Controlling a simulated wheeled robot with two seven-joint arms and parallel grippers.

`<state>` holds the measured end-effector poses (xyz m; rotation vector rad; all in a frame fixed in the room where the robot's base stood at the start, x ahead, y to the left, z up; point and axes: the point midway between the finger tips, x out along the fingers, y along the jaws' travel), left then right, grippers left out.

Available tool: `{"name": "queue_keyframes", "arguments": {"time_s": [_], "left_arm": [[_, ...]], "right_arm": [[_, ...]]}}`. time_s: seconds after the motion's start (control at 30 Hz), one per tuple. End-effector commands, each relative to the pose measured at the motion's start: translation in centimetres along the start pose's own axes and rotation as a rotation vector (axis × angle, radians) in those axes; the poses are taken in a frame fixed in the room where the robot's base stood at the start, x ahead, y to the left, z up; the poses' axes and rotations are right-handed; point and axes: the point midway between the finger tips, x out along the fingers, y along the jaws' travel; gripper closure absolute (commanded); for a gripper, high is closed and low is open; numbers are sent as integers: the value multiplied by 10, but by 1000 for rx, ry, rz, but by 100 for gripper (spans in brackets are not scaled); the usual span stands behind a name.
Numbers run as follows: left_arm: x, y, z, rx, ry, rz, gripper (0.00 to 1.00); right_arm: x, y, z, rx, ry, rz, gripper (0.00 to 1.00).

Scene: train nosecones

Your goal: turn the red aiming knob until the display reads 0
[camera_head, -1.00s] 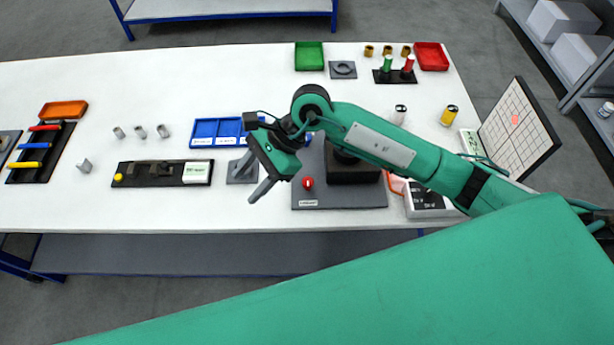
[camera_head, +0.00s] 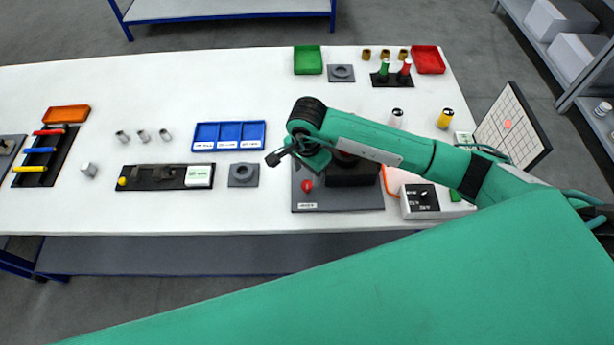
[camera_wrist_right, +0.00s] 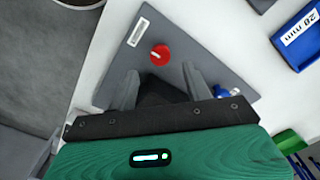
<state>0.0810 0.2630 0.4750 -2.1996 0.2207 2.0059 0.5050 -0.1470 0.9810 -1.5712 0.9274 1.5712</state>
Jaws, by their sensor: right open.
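The red knob (camera_head: 307,185) stands on a dark grey plate (camera_head: 340,200) near the front of the table. It also shows in the right wrist view (camera_wrist_right: 160,55), ahead of the fingertips. My right gripper (camera_wrist_right: 160,80) is open and empty, pointing down over the plate, with its two fingers apart and the knob beyond them. No contact with the knob is visible. My left gripper is out of view.
A black block (camera_head: 352,175) sits on the plate beside the knob, partly under my right arm. A white box with a black dial face (camera_head: 422,198) stands right of the plate. The gridded board (camera_head: 512,130) bears a red spot.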

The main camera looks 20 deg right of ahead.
Motion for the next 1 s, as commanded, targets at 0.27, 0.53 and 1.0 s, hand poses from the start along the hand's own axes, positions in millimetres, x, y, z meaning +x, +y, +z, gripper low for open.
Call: {"name": "queue_keyframes", "arguments": {"time_s": [0.27,0.53,1.0], "left_arm": [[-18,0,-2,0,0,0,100],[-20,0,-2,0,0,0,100],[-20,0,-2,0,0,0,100]], "right_arm": [[43,0,1,1,-2,2,50],[56,0,0,0,0,-1,50],[56,0,0,0,-1,-1,94]]}}
